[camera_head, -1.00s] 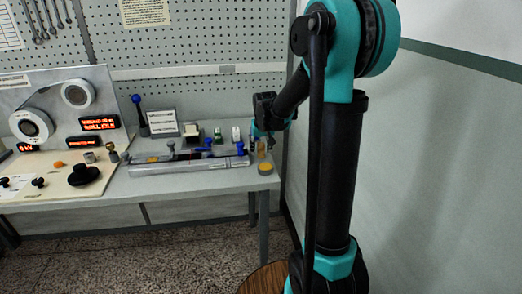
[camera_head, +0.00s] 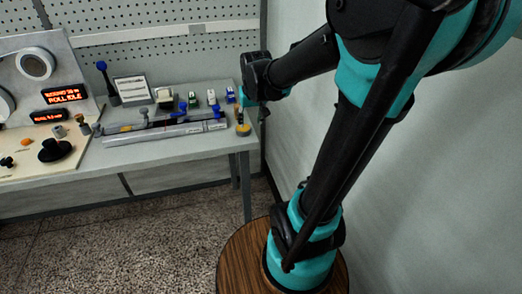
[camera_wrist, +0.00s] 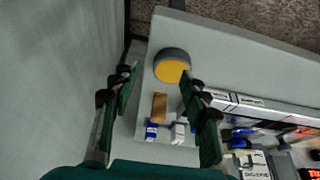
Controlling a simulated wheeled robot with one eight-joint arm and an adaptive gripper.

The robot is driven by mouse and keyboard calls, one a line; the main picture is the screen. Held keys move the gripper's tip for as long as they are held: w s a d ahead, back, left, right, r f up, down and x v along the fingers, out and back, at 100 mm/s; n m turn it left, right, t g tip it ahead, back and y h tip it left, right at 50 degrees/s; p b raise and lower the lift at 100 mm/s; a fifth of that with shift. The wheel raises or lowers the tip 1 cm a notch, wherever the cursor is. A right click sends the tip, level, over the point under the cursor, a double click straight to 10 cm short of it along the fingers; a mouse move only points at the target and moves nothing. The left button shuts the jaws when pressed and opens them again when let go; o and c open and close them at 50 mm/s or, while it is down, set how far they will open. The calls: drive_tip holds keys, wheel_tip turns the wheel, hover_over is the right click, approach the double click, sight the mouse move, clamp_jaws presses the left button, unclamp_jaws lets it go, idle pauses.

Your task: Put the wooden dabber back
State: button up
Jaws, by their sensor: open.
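The wooden dabber (camera_wrist: 159,107) is a small tan piece at the table's right end. In the wrist view it lies between the two fingers' lines, apart from both as far as I can tell. In the head view it is a tiny tan spot (camera_head: 239,116), partly unclear beside my gripper. A round dark-sided pot with a yellow top (camera_wrist: 172,66) stands near it, close to the table edge; it also shows in the head view (camera_head: 243,130). My gripper (camera_wrist: 158,73) is open and empty, over the table's right end; its height above the dabber is unclear.
Small blue and white items (camera_wrist: 152,131) stand behind the dabber. A long pale rail (camera_head: 165,133) runs along the table to the left. The grey wall (camera_head: 350,120) is close on the right.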

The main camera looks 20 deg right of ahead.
drive_tip(key=s+d+f, duration=0.1)
drive_tip(key=s+f, duration=1)
drive_tip(key=s, duration=0.5)
drive_tip(key=shift+s+d, duration=0.15)
drive_tip(key=shift+d, duration=0.25)
drive_tip(key=shift+o, duration=0.4)
